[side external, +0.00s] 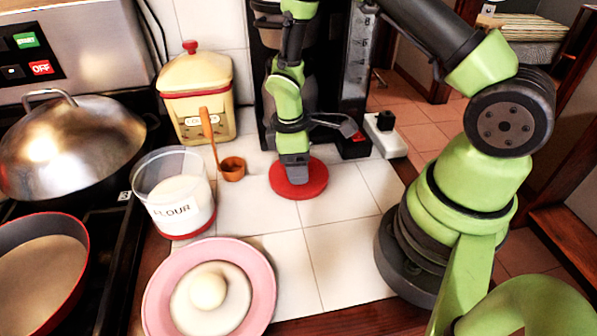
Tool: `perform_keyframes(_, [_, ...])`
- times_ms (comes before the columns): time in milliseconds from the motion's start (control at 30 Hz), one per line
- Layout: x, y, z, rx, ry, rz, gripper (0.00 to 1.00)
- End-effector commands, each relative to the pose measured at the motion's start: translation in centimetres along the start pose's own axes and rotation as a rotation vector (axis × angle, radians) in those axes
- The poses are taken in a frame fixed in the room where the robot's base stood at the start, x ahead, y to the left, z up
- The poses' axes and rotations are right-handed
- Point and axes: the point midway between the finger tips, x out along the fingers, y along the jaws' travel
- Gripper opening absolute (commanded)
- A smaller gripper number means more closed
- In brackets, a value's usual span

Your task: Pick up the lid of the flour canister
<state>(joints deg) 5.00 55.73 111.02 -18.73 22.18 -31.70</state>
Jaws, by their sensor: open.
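The flour canister (175,198) is a clear round jar with white flour, "FLOUR" lettering and a red base. It stands open-topped at centre left. A flat red disc, which looks like its lid (312,183), lies on the white tiles to its right. My gripper (294,180) points down over the disc and is open. Its tips overlap the disc in this view, so I cannot tell whether they touch it. Part of the disc's back edge is hidden behind the gripper.
A cream canister (197,98) with a red-knobbed lid stands behind the flour. An orange scoop (232,169) is between jar and disc. A pink plate (156,295) holds a white rounded item (208,290). A pan (40,275) and domed lid (70,145) are left. Front-centre tiles are clear.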

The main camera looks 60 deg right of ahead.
Motion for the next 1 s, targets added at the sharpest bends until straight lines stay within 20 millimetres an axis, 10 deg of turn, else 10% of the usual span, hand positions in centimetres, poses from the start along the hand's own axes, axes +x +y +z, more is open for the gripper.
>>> perform_keyframes(100, [0.0,0.0,0.0,0.000,0.001,0.001,0.63])
perform_keyframes(333, [-0.1,0.0,0.0,0.000,0.001,0.001,0.10])
perform_keyframes(1000, [-3.8,-0.3,0.4,0.000,0.006,0.006,0.09])
